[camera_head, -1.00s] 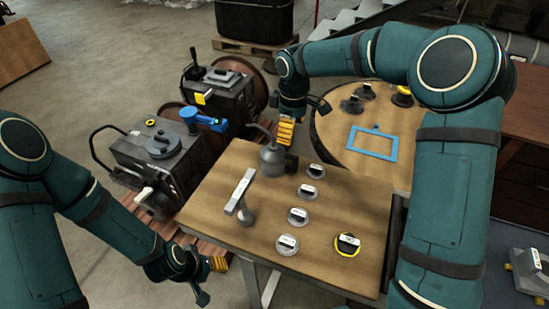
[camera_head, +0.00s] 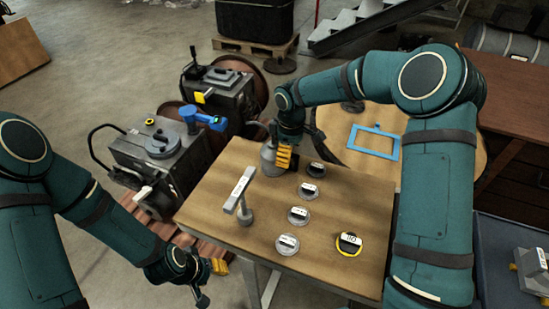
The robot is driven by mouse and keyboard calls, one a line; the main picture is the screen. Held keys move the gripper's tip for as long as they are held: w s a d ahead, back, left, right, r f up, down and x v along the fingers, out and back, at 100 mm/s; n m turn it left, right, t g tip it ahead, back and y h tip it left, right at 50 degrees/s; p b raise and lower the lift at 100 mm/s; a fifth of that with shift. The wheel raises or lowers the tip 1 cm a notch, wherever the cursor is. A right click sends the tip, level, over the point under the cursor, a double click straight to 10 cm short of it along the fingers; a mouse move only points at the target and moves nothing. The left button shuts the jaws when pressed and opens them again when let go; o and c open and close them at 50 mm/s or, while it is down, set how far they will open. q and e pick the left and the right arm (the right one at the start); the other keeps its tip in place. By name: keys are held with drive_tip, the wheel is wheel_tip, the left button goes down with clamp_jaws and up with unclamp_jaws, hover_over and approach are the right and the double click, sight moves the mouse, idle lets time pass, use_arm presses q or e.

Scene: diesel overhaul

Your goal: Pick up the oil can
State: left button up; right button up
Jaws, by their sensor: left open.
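The oil can (camera_head: 268,160) is a grey can with a cone-shaped top, upright at the far edge of the wooden table (camera_head: 330,258). My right gripper (camera_head: 284,158) reaches down from the far side, its yellow fingertips overlapping the can's right part and hiding much of its top and spout. I cannot tell whether the fingers touch the can or how far apart they are. My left gripper (camera_head: 212,270) is open and empty, low at the table's left front, away from the can.
A grey T-shaped tool (camera_head: 241,192) stands left on the table. Several grey discs with labelled blocks, one of them (camera_head: 298,215), and a yellow-rimmed disc (camera_head: 348,244) lie to the right. A round table with a blue frame (camera_head: 374,153) is behind. Engine-like machines (camera_head: 160,150) stand left.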

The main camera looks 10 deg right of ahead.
drive_tip(key=shift+c, duration=0.3)
clamp_jaws()
